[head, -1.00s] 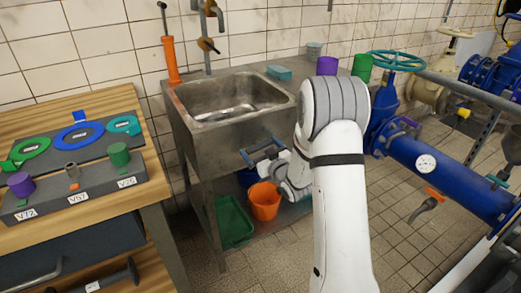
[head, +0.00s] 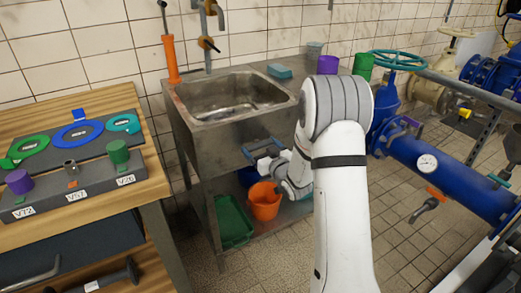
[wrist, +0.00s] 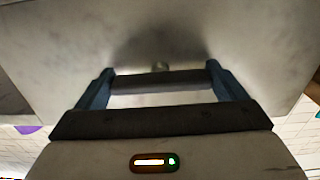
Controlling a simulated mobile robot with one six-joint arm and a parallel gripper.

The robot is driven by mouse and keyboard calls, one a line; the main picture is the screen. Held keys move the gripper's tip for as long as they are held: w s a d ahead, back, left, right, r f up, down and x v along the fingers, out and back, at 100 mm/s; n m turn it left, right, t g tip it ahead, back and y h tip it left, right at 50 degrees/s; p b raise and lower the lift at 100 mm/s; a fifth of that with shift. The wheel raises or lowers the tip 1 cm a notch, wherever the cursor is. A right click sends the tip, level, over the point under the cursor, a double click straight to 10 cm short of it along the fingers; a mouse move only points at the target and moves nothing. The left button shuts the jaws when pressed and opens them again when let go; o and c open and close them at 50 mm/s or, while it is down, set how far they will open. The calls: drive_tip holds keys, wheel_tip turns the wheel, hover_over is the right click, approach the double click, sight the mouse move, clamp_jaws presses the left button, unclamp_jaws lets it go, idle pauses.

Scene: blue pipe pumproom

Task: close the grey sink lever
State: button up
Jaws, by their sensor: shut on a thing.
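The steel sink (head: 222,130) stands left of the middle in the head view. My gripper (head: 262,146) is at its front, below the rim; its blue fingers show as a narrow frame. In the wrist view my gripper (wrist: 160,80) has its dark fingertip pads together, facing the pale sink surface. A small grey piece (wrist: 160,66), seemingly the grey sink lever, shows just beyond the pads at their middle. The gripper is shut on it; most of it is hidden. In the head view the lever cannot be made out.
An orange bucket (head: 264,203) and a green crate (head: 233,222) are under the sink. A wooden bench (head: 155,190) with valve parts stands at the left. Blue piping (head: 440,170) runs along the right. Tiled floor is open between.

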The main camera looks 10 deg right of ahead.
drive_tip(key=o, duration=0.7)
drive_tip(key=v, duration=0.7)
drive_tip(key=shift+s, duration=0.4)
drive_tip(key=shift+d, duration=0.1)
drive_tip(key=s+d+r+m+g+h+p, duration=0.1)
drive_tip(key=s+r+g+h+p, duration=0.2)
drive_tip(key=r+p, duration=0.4)
drive_tip(key=s+d+r+m+g+h+p, duration=0.1)
drive_tip(key=s+r+g+h+p, duration=0.25)
drive_tip(key=r, duration=0.45)
drive_tip(key=s+a+r+m+g+p, duration=0.1)
drive_tip(key=s+a+r+g+p, duration=0.1)
drive_tip(key=s+r+g+p, duration=0.2)
drive_tip(key=s+a+r+m+g+p, duration=0.1)
drive_tip(key=s+r+g+p, duration=0.3)
drive_tip(key=s, duration=1.6)
wheel_tip(320, 180, up, 6)
drive_tip(key=a+y+p, duration=0.1)
drive_tip(key=p, duration=0.2)
drive_tip(key=shift+s+a, duration=0.25)
drive_tip(key=shift+s, duration=0.1)
